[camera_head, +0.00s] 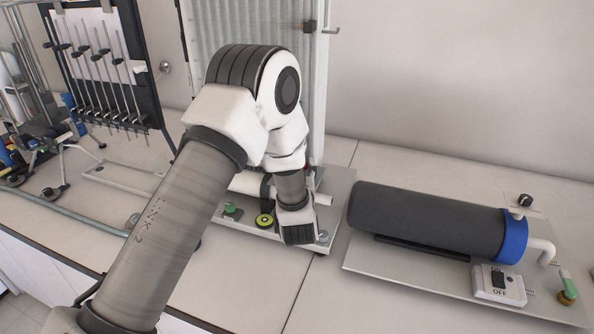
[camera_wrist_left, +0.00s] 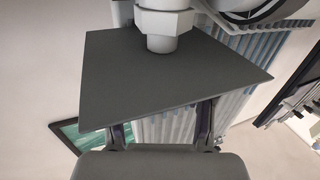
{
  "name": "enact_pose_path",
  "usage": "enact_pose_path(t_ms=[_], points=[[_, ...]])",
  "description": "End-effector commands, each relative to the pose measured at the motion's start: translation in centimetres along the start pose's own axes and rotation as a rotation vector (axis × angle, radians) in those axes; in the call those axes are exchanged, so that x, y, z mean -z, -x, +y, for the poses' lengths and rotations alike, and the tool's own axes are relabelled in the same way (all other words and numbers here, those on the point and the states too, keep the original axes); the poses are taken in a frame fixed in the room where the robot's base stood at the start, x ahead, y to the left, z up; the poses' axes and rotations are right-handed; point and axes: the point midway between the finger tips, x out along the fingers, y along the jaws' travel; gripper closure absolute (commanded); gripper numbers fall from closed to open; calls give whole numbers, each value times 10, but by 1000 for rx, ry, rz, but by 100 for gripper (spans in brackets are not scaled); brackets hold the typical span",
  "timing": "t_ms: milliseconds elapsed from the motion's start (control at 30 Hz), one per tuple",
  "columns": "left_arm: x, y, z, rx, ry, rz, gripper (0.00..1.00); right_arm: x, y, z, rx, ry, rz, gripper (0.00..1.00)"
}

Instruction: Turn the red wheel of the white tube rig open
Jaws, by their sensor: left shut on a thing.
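The white tube rig (camera_head: 213,32) stands upright at the back, left of centre in the head view, with its base plate (camera_head: 336,204) on the bench. My left arm covers much of it. A sliver of red (camera_head: 306,168) shows beside my left wrist; the rest of the red wheel is hidden. My left gripper (camera_wrist_left: 162,112) shows in the left wrist view, its fingers apart on either side of a thing, shut on it at the rig. A dark grey plate and a white hex fitting (camera_wrist_left: 163,22) fill that view's upper middle. My right gripper is out of view.
A dark cylinder with a blue collar (camera_head: 430,220) and an on/off switch box (camera_head: 498,285) sit on a plate to the right. A dark-framed board with several metal tubes (camera_head: 100,65) stands at left. A yellow-green knob (camera_head: 265,220) lies close to my wrist.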

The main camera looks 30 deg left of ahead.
Motion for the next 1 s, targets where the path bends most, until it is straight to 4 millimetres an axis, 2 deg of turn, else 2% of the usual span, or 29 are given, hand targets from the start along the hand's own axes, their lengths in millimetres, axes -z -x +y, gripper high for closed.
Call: enact_pose_path(t_ms=[33,200,600,1000], points=[[-2,0,3,34,0,6,81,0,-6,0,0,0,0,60],[-1,0,4,187,2,7,80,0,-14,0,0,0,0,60],[0,-1,4,542,4,3,80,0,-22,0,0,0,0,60],[1,-2,4,729,2,2,81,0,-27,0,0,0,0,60]])
